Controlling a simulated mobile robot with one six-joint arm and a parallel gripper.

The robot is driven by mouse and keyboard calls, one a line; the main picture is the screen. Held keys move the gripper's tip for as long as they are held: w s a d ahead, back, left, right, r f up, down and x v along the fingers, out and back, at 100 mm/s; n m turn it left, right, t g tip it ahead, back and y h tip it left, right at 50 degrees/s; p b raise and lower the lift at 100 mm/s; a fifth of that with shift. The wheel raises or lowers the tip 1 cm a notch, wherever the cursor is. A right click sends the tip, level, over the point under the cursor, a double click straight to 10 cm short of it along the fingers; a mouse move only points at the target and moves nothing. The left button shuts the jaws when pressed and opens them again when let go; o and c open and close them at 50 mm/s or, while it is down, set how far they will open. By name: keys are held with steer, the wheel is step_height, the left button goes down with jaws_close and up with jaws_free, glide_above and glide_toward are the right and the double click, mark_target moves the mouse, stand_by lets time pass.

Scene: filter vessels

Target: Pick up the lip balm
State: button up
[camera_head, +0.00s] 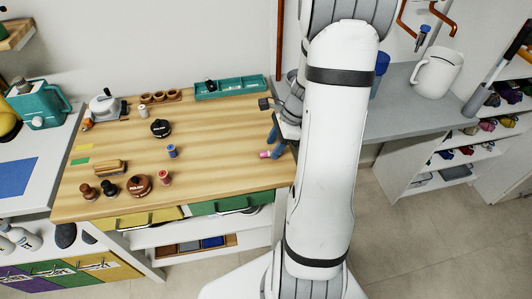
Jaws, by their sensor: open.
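My white arm reaches down over the right end of the wooden worktop (215,125). No label is readable, and my arm hides part of the area to the right.
Spools (172,151), a round polish tin (138,185), a brush (110,167) and a black tin (160,128) stand on the worktop's left half. A teal tray (230,87) lies at the back. A white mug (437,72) stands on the grey counter.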

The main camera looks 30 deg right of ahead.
steer(key=shift+a+f, duration=0.3)
steer(key=shift+f, duration=0.35)
steer(key=shift+c, duration=0.3)
jaws_close()
